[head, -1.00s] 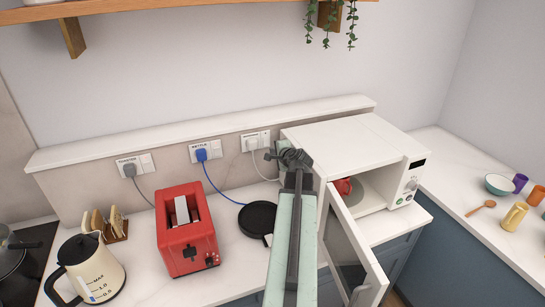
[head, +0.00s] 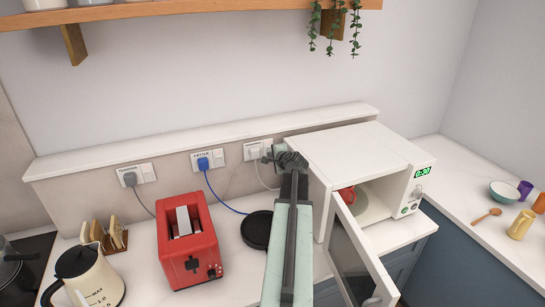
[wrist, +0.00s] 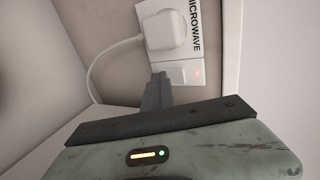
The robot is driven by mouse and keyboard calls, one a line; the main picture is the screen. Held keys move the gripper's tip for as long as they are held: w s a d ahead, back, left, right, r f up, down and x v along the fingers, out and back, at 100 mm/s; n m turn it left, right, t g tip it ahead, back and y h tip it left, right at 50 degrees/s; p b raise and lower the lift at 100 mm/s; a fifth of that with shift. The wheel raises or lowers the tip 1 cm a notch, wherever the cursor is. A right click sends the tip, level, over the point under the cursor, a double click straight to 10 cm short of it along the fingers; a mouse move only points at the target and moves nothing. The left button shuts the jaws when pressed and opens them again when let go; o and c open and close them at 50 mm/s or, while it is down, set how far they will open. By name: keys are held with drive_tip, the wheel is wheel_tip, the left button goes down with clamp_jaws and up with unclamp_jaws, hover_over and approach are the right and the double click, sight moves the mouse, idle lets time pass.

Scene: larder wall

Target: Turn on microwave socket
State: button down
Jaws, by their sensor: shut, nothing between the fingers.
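The microwave socket (head: 254,151) is on the backsplash, left of the white microwave (head: 365,148). In the head view my gripper (head: 279,157) partly covers the socket's right side. The microwave door is open, a red mug (head: 347,196) is inside, and the display (head: 422,173) shows green 0:30.
The kettle socket (head: 208,160) and toaster socket (head: 137,175) are further left with plugs in. A red toaster (head: 188,243), a black round pan-like item (head: 257,229) and a cream kettle (head: 88,279) stand on the counter. The open microwave door (head: 358,250) juts forward beside my arm.

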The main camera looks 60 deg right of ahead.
drive_tip(key=shift+r+p, duration=0.8)
drive_tip(key=shift+r, duration=0.1)
drive_tip(key=shift+d+f, duration=0.1)
